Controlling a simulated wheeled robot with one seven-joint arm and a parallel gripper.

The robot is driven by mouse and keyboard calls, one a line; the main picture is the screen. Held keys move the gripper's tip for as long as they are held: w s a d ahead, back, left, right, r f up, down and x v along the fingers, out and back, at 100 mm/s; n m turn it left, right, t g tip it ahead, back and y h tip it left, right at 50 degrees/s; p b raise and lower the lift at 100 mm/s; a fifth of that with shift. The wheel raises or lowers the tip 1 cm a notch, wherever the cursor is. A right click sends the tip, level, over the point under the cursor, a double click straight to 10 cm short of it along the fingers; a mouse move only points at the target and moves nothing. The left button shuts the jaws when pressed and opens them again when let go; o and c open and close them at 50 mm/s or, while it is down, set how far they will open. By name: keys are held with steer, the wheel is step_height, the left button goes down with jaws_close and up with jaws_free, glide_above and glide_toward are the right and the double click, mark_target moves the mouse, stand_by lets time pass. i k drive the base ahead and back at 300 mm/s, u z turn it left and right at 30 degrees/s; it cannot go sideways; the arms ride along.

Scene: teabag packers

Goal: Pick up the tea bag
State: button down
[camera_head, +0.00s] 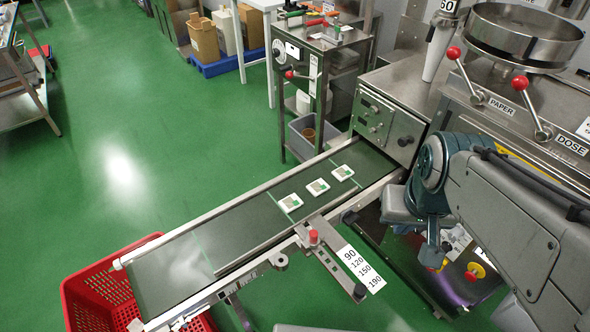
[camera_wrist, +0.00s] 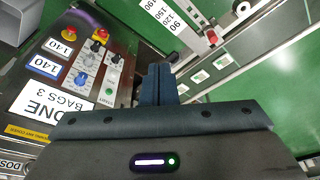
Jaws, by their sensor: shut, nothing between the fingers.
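Three small square white tea bags with green and grey print lie flat in a row on the dark green conveyor belt (camera_head: 240,225). They are the near tea bag (camera_head: 290,203), the middle tea bag (camera_head: 316,187) and the far tea bag (camera_head: 343,172). In the wrist view, tea bags show small at the upper right, one of them a tea bag (camera_wrist: 220,62). My gripper (camera_wrist: 158,72) is shut and empty, its dark fingers together. It is to the side of the belt, in front of the machine's control panel, apart from the tea bags. In the head view, my arm hides part of the machine.
A steel machine (camera_head: 385,125) stands at the belt's far end. A side guide with a red knob (camera_head: 313,236) and a number plate (camera_head: 361,269) juts out beside the belt. A red crate (camera_head: 92,290) sits under the belt's near end. Green floor is open at left.

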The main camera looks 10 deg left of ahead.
mark_target(293, 202)
steer(key=u, duration=3)
steer(key=k, duration=0.6)
steer(key=z, duration=2.15)
steer(key=i, duration=1)
